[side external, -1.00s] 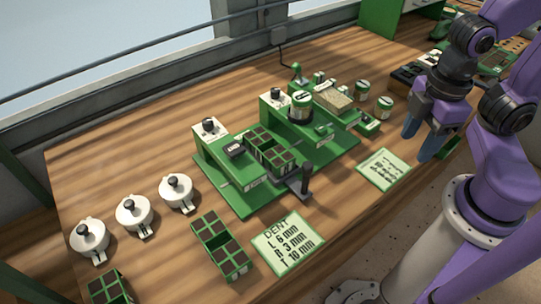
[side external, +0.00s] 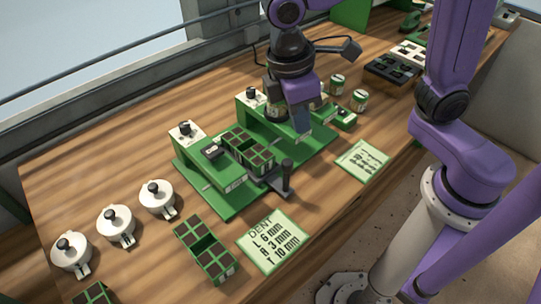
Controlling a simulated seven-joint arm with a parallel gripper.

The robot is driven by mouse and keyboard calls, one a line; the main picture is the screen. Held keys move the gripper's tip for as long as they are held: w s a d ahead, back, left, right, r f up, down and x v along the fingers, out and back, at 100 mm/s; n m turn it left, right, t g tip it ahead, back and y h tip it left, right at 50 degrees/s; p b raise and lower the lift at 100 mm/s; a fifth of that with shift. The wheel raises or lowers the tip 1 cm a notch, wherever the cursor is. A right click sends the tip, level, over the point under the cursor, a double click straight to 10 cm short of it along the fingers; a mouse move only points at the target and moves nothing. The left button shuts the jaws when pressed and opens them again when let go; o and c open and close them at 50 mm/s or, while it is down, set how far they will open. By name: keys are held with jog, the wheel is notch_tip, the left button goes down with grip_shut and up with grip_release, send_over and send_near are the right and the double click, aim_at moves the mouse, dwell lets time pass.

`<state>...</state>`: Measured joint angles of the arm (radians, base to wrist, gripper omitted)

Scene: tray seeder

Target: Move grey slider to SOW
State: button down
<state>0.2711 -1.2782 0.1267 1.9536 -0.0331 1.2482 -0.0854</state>
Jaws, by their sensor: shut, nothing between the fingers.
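The grey slider (side external: 273,187) appears as a flat grey piece with an upright dark handle (side external: 287,174) at the front of the green seeder (side external: 215,203). A green cell tray (side external: 246,151) with dark filled cells sits on the seeder just behind it. My gripper (side external: 301,130) points down over the right-hand station of the seeder, behind and above the handle and apart from it. Its fingers are shut with nothing between them. My gripper and wrist hide part of that station. I cannot read any SOW mark.
A card marked DENT (side external: 272,242) lies in front of the seeder, and a second card (side external: 362,160) lies to the right. Another cell tray (side external: 205,250) is front left. Several white lidded pots (side external: 115,226) stand at left. Small green-labelled jars (side external: 360,100) stand at right.

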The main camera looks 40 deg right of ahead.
jog(key=w+a+g+h, duration=0.1)
jog(key=w+a+h, duration=0.1)
jog(key=w+a, duration=0.6)
jog(key=s+d+f, duration=0.4)
jog(key=s+f, duration=0.1)
jog(key=f, duration=0.5)
jog(key=d, duration=1)
